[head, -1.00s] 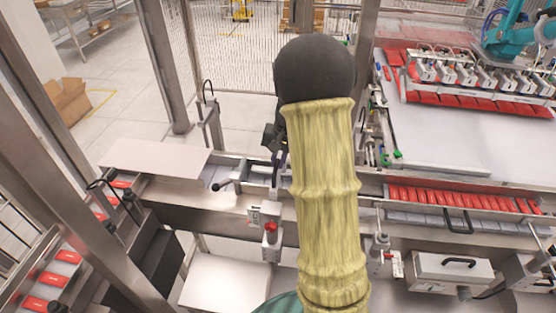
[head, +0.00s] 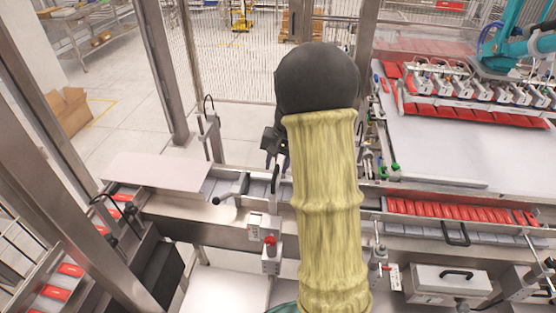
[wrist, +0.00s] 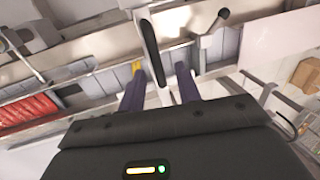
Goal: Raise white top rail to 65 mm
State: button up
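My gripper (wrist: 160,72) shows two purple fingers standing apart in the wrist view. An upright black handle (wrist: 149,42) lies in line with the gap between them, its lower end near the fingertips. I cannot tell whether they touch. In the head view my gripper (head: 276,159) is over the conveyor line, partly hidden by my yellow-sleeved arm, with the black handle (head: 275,180) just below. A pale rail (head: 240,184) crosses the conveyor there, beside a black-gripped lever (head: 224,198); the lever also shows in the wrist view (wrist: 219,19). I cannot tell surely that this is the white top rail, nor read its height.
A red knob (head: 270,241) sits on the conveyor's front side. Red packs (head: 455,212) fill the channel at right. A pale cover plate (head: 155,170) lies at left. Steel posts (head: 160,70) stand at left, and a teal robot arm (head: 510,45) at back right.

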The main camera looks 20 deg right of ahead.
jog(key=shift+r, duration=0.1)
notch_tip(320, 180, up, 17)
jog(key=s+d+b, duration=0.2)
jog(key=b, duration=0.1)
jog(key=shift+d, duration=0.35)
jog(key=s+a+f+n, duration=0.2)
jog(key=s+a+f, duration=0.3)
jog(key=f, duration=0.2)
jog(key=s+a+f+n+t+h+b, duration=0.1)
jog(key=s+a+f+n, duration=0.1)
jog(key=s+a+f, duration=0.3)
jog(key=s+a+f+n+b, duration=0.1)
jog(key=s+a+f, duration=0.3)
jog(key=f, duration=0.6)
jog(key=shift+s+a+f+n+h, duration=0.3)
jog(key=shift+s+a+n+h, duration=0.1)
jog(key=shift+s+n, duration=0.6)
